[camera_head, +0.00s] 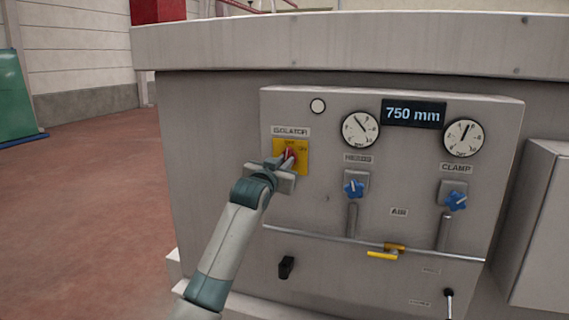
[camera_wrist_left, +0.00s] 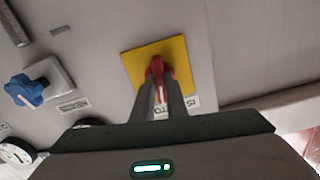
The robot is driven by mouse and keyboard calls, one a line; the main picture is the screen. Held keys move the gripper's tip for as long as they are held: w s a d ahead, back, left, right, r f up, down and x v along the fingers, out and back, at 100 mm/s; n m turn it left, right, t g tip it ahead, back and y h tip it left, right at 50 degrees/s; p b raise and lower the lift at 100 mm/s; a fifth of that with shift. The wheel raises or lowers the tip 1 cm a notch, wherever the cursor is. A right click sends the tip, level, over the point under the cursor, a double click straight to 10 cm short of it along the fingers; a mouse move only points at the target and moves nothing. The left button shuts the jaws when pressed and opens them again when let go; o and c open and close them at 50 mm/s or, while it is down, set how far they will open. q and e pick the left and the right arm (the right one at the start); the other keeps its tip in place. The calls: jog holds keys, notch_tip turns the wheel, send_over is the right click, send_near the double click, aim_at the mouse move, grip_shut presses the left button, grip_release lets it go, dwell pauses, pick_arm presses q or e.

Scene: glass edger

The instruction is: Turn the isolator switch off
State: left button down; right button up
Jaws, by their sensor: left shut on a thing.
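The isolator switch is a red handle (camera_head: 290,153) on a yellow square plate (camera_head: 303,160), under the ISOLATOR label (camera_head: 291,132) on the grey panel. My left gripper (camera_head: 283,160) is at the switch, its fingers shut on the red handle. In the left wrist view the red handle (camera_wrist_left: 156,66) sits between the two fingertips (camera_wrist_left: 158,85), in front of the yellow plate (camera_wrist_left: 182,58). The handle looks tilted in the head view; its exact setting is partly hidden by the fingers. My right gripper is in neither view.
Right of the switch are two gauges (camera_head: 361,130), a 750 mm display (camera_head: 413,114) and two blue knobs (camera_head: 353,188). A yellow lever (camera_head: 382,255) and a black knob (camera_head: 286,267) sit lower. A grey box (camera_head: 540,225) stands at the right.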

pick_arm(q)
jog(key=shift+n, duration=0.9)
jog(key=c, duration=1.8)
grip_release()
jog(key=shift+o, duration=0.2)
jog(key=shift+s, duration=0.15)
